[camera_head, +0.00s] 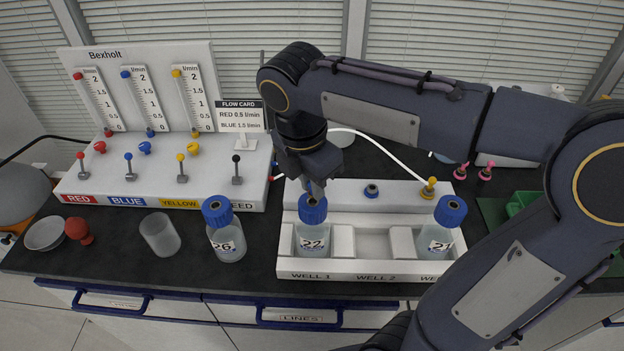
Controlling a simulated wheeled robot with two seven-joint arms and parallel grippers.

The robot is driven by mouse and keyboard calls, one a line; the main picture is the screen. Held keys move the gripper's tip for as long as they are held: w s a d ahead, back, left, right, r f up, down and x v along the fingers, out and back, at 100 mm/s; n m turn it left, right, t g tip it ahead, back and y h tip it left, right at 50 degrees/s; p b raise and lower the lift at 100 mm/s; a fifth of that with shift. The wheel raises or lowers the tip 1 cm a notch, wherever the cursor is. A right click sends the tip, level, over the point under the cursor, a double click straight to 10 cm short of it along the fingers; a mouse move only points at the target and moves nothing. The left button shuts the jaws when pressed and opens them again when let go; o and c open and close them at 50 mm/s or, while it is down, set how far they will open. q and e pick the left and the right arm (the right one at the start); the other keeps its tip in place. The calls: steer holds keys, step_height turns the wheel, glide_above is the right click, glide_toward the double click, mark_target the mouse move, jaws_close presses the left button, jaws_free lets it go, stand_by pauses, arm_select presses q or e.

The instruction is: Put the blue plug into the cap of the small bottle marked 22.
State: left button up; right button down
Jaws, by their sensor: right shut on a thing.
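The small bottle marked 22 (313,240) stands upright in well 1 of the white rack (345,270), with a blue cap (313,208) on it. My right gripper (309,180) points down just above this cap and is shut on a small blue piece, which looks like the blue plug (309,187). The fingers hide most of it. I cannot tell whether the plug touches the cap. My left gripper is not in view.
Bottle 21 (436,240) stands at the rack's right end; the middle well is empty. Bottle 26 (226,240) and an empty beaker (160,234) stand left. The flow panel (150,90) stands behind left.

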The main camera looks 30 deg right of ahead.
steer(key=shift+r+p, duration=0.1)
steer(key=shift+p, duration=0.2)
stand_by(0.4)
steer(key=shift+f+b, duration=0.35)
steer(key=shift+f, duration=0.65)
stand_by(1.1)
stand_by(0.4)
steer(key=c, duration=1.3)
jaws_free()
step_height(320, 180, up, 8)
steer(key=a, duration=0.1)
steer(key=shift+s+f+p, duration=0.15)
steer(key=shift+p, duration=0.3)
